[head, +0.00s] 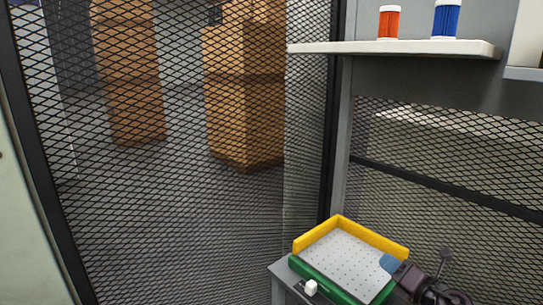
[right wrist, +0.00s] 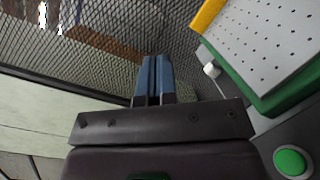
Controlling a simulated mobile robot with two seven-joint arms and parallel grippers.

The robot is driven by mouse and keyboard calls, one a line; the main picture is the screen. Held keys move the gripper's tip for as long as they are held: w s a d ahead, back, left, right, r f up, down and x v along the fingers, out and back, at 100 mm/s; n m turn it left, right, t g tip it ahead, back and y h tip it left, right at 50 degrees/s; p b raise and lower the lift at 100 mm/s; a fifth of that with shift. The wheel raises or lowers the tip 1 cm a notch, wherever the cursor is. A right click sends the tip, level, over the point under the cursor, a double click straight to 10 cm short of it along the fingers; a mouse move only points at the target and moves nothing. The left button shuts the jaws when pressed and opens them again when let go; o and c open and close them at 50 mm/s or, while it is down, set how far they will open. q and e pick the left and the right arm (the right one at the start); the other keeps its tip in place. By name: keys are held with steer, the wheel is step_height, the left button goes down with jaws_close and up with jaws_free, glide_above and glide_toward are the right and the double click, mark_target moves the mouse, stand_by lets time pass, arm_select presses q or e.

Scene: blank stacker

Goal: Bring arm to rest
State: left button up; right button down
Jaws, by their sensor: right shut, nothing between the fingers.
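My right gripper (head: 388,263) shows at the lower right of the head view, by the right edge of a perforated grey plate (head: 345,258) with yellow and green rims. In the right wrist view its two blue fingers (right wrist: 153,78) are together with nothing between them. They point toward the mesh fence, to the left of the plate (right wrist: 265,40) in that view. My left gripper is in neither view.
A black mesh fence (head: 180,200) stands behind, with stacked cardboard boxes (head: 245,95) beyond it. A shelf (head: 400,48) holds an orange bottle (head: 389,22) and a blue bottle (head: 446,20). A white knob (head: 310,287) and a green button (right wrist: 290,162) are near the plate.

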steer(key=s+f+m+g+h, duration=0.1)
steer(key=s+f+m+h, duration=0.2)
steer(key=s+f+m, duration=0.4)
steer(key=s+f+m+g+h, duration=0.1)
steer(key=s+f+m+h, duration=0.1)
steer(key=s+f+m, duration=0.5)
steer(key=s+a+f+m+g+h, duration=0.1)
steer(key=s+f+m, duration=0.6)
steer(key=s+m, duration=0.8)
steer(key=m+g+h, duration=0.1)
steer(key=h, duration=0.1)
steer(key=shift+s+m+h, duration=0.25)
steer(key=shift+m+h, duration=0.05)
steer(key=shift+m, duration=0.1)
